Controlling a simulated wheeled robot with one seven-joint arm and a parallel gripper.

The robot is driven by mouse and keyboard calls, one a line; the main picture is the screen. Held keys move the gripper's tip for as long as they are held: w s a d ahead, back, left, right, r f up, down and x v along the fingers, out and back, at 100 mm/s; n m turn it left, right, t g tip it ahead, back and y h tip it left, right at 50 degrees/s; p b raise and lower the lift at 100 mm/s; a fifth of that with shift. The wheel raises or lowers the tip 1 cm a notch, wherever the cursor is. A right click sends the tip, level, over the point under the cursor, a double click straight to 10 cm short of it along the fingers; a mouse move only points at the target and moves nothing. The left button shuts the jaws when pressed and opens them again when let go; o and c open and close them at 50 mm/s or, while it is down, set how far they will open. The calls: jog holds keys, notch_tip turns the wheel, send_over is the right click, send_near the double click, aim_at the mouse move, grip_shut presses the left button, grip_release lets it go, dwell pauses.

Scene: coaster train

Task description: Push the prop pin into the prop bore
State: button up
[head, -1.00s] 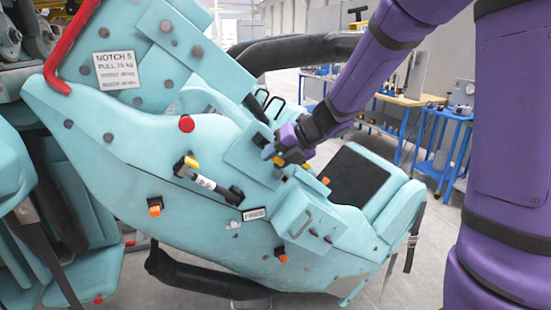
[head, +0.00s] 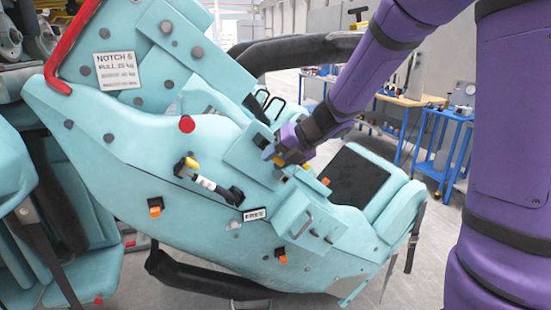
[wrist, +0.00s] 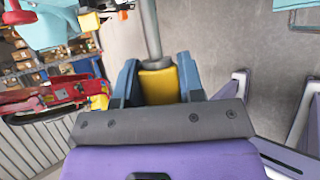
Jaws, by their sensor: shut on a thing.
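My gripper (head: 274,157) is beside a raised teal block (head: 250,160) on the side of the tilted coaster seat. In the wrist view my gripper (wrist: 160,88) has its blue-grey fingers closed on the yellow grip of the prop pin (wrist: 158,80). The pin's grey shaft points away from the fingers and runs out of the top of that view. In the head view only a small yellow bit of the pin (head: 279,161) shows at the fingers. The prop bore cannot be made out, nor whether the pin's tip touches it.
A yellow, white and black strut (head: 209,183) is on the seat's side, with a red knob (head: 187,124) above it. Blue workbenches (head: 440,112) stand behind.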

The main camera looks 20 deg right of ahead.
jog(key=shift+w, duration=3)
jog(key=o, duration=1.1)
jog(key=v, duration=1)
jog(key=shift+s+d+r, duration=0.2)
jog(key=shift+r, duration=0.05)
jog(key=shift+r, duration=0.1)
